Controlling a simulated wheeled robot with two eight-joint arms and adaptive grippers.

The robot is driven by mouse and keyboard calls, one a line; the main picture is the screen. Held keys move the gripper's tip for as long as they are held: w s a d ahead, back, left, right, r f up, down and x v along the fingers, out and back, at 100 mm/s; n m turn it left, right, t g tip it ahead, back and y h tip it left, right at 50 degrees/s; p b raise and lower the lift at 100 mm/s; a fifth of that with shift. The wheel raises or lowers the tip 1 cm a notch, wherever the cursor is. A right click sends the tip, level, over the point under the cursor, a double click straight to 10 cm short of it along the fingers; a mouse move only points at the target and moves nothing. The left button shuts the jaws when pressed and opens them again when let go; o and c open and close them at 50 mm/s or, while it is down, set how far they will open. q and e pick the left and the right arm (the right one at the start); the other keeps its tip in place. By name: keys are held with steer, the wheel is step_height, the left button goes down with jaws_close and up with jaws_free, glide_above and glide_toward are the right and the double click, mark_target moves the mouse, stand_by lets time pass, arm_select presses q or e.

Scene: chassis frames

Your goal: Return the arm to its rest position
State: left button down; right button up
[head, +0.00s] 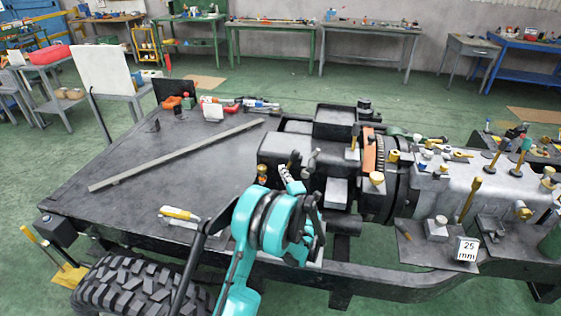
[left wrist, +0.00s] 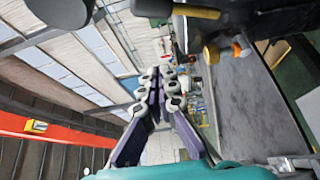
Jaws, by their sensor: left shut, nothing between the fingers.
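My left arm (head: 275,222), teal with dark bands, rises from the bottom of the head view in front of the chassis. My left gripper (head: 290,178) is at its far end, beside the dark engine block, and is small and partly hidden by the arm. In the left wrist view my left gripper (left wrist: 156,95) has purple fingers with pale rollers, drawn together and empty. It points past the bench-like chassis top. My right gripper is in neither view.
The chassis has a flat dark plate (head: 150,165) with a long bar (head: 175,155) lying on it. A yellow-handled tool (head: 180,213) lies near its front edge. A tyre (head: 135,287) stands at lower left. The engine and gearbox (head: 460,180) fill the right, with several small tools on top.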

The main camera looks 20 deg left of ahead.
arm_select(q)
steer(key=shift+s+d+f, duration=0.15)
steer(key=shift+s+d, duration=0.2)
stand_by(0.3)
steer(key=s+d+r+m+t+h, duration=0.1)
steer(key=d+r+m+t+h, duration=0.2)
steer(key=d+r+m+h, duration=0.35)
steer(key=s+d+r+m+t+h, duration=0.1)
steer(key=d+r+m+t+h, duration=0.25)
steer(key=d+r+m, duration=0.6)
steer(key=s+d+r+m+g+h, duration=0.2)
steer(key=s+r+m+h, duration=0.15)
steer(key=s, duration=0.25)
steer(key=s+f+m+g, duration=0.2)
steer(key=s+f, duration=0.3)
steer(key=s, duration=0.4)
steer(key=s+a+f+m+g, duration=0.1)
steer(key=s+f+g, duration=0.4)
steer(key=s, duration=0.5)
steer(key=s+f+m+g, duration=0.3)
steer(key=s+f, duration=0.3)
steer(key=s, duration=0.3)
steer(key=shift+s+a+m+y, duration=0.35)
steer(key=shift+m+y, duration=0.1)
steer(key=shift+m, duration=0.1)
